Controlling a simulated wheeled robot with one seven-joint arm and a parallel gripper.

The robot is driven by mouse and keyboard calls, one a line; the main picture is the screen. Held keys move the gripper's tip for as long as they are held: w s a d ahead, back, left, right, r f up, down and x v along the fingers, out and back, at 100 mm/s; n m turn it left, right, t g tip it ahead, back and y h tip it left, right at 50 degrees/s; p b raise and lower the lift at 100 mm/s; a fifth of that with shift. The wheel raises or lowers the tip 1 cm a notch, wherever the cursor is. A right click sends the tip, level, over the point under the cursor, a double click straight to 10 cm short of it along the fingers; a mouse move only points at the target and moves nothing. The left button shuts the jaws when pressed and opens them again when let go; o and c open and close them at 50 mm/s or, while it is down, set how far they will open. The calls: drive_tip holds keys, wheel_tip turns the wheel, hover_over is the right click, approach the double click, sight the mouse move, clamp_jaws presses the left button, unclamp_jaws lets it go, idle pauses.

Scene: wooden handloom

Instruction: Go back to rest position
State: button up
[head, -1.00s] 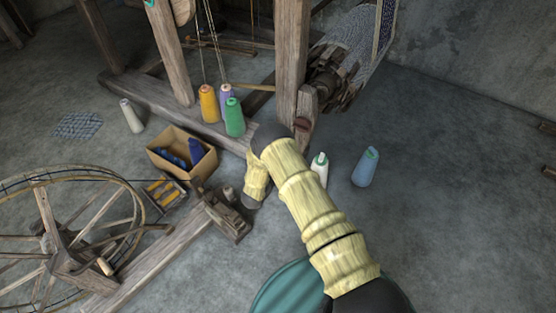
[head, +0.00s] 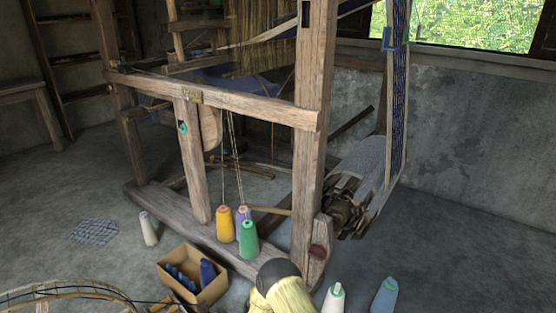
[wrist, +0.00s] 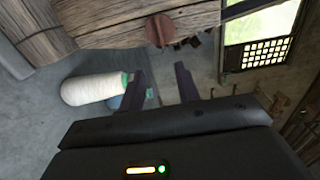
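My gripper (wrist: 166,88) shows in the wrist view with its two dark fingers apart and nothing between them. A white cone of thread (wrist: 92,88) lies to the left of the fingers in that picture, with a blue cone (wrist: 132,97) partly hidden behind the left finger. In the head view only the top of my arm shows at the bottom edge, and my gripper is out of sight there. The wooden loom (head: 312,160) stands in front of me.
Yellow (head: 224,224), purple (head: 241,214) and green (head: 248,240) cones stand on the loom's base beam. A cardboard box (head: 203,290) holds blue items. White (head: 334,298) and blue (head: 384,296) cones stand on the floor at right. The right-hand floor (head: 470,250) is otherwise largely clear.

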drive_tip(key=w+r+n+g+y+p, duration=0.1)
drive_tip(key=w+r+n+y+p, duration=0.1)
drive_tip(key=w+r+n+y, duration=0.6)
drive_tip(key=s+r+n+g+y+p, duration=0.1)
drive_tip(key=s+r+n+g, duration=0.25)
drive_tip(key=r, duration=0.95)
drive_tip(key=s+d+r+n+g+p, duration=0.1)
drive_tip(key=s+d+r+n+g, duration=0.3)
drive_tip(key=s, duration=0.6)
drive_tip(key=s+d+r+n+g+y+p, duration=0.1)
drive_tip(key=s+d+r+n, duration=0.3)
drive_tip(key=s, duration=0.6)
drive_tip(key=s+d+r+n+g+p, duration=0.1)
drive_tip(key=s+d+r+n+g, duration=0.1)
drive_tip(key=s+r+n, duration=0.55)
wheel_tip(320, 180, up, 36)
drive_tip(key=s+m+p, duration=0.2)
drive_tip(key=p, duration=3.6)
drive_tip(key=shift+s+f+g, duration=0.1)
drive_tip(key=shift+g, duration=0.15)
drive_tip(key=shift+o, duration=0.4)
